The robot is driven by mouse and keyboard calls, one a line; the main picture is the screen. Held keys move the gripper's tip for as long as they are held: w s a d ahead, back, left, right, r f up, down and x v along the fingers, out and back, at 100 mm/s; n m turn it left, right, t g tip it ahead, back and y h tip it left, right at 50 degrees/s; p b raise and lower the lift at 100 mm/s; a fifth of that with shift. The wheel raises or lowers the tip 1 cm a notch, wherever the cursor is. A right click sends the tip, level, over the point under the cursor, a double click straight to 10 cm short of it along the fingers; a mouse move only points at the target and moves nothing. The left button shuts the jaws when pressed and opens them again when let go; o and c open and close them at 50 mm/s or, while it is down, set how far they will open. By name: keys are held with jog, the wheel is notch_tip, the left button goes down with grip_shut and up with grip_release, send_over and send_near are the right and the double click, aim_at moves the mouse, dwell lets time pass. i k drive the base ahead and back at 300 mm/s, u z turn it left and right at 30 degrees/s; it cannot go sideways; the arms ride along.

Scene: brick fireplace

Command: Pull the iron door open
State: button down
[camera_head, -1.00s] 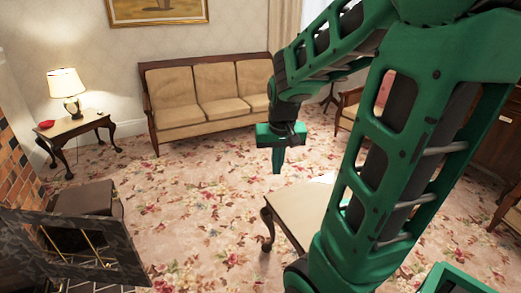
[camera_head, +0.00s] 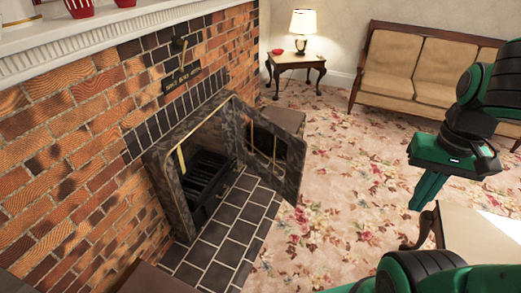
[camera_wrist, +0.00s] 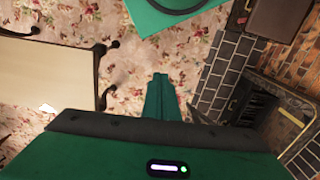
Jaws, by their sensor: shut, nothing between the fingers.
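The iron door (camera_head: 277,158), a dark mottled panel with thin brass-coloured bars, stands swung out from the right side of the fireplace's metal frame (camera_head: 165,180). The firebox opening beside it is uncovered and shows a black grate (camera_head: 208,178). My gripper (camera_head: 425,192) hangs over the carpet to the right of the door, clear of it, with its fingers together and nothing held. In the wrist view the closed green fingers (camera_wrist: 160,82) point over bare carpet, and the fireplace opening (camera_wrist: 254,108) is at the right; which part there is the door is hard to tell.
A dark tiled hearth (camera_head: 225,232) lies before the firebox, against the brick wall (camera_head: 70,130). A sofa (camera_head: 420,75) and a lamp table (camera_head: 296,62) stand behind. Carpet between door and table is clear.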

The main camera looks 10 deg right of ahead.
aim_at(293, 154)
jog(key=u, duration=1.7)
jog(key=k, duration=1.15)
jog(key=z, duration=1.15)
jog(key=i, duration=1.65)
